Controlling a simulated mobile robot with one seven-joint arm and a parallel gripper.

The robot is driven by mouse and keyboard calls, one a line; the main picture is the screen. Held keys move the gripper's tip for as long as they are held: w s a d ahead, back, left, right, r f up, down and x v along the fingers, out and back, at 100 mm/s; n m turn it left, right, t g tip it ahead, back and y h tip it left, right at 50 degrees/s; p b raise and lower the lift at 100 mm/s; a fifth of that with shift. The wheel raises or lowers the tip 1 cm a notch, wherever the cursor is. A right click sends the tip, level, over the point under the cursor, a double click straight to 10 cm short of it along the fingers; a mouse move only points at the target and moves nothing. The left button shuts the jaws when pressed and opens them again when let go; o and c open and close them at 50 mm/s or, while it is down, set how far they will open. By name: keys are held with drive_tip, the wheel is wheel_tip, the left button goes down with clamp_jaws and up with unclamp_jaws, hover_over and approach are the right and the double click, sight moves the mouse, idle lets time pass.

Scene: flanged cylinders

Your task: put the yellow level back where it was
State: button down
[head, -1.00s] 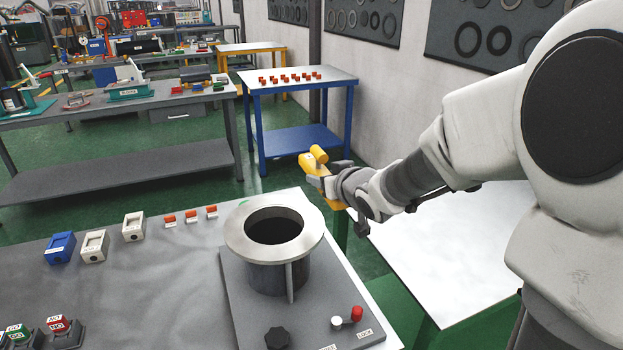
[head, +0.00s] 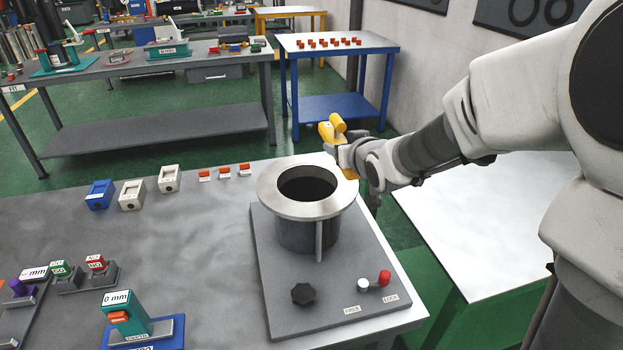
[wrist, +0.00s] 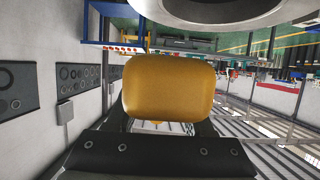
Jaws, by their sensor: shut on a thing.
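The yellow level (head: 327,132) is held in my gripper (head: 344,150), just beyond the right side of the flanged cylinder (head: 306,190) in the head view. My gripper is shut on it. In the wrist view the level's yellow end (wrist: 168,88) fills the middle, in front of the dark jaws (wrist: 155,152). The jaws' grip on the level is partly hidden. The cylinder stands upright on a grey plate, and the level appears apart from its flange.
The grey plate (head: 330,295) carries a black knob (head: 304,294) and a red-tipped lever (head: 384,277). Blue and white blocks (head: 131,194) and several small orange pieces (head: 224,172) stand along the table's back edge. A gauge stand (head: 128,318) is at the front left. A white table (head: 480,220) lies to the right.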

drive_tip(key=a+f+b, duration=0.1)
drive_tip(key=a+f, duration=0.6)
drive_tip(key=shift+w+f, duration=0.2)
drive_tip(key=shift+f, duration=0.15)
drive_tip(key=shift+f+b, duration=0.25)
drive_tip(key=shift+b, duration=0.15)
drive_tip(key=shift+c, duration=1.4)
unclamp_jaws()
drive_tip(key=shift+r+p, duration=0.15)
drive_tip(key=shift+p, duration=0.45)
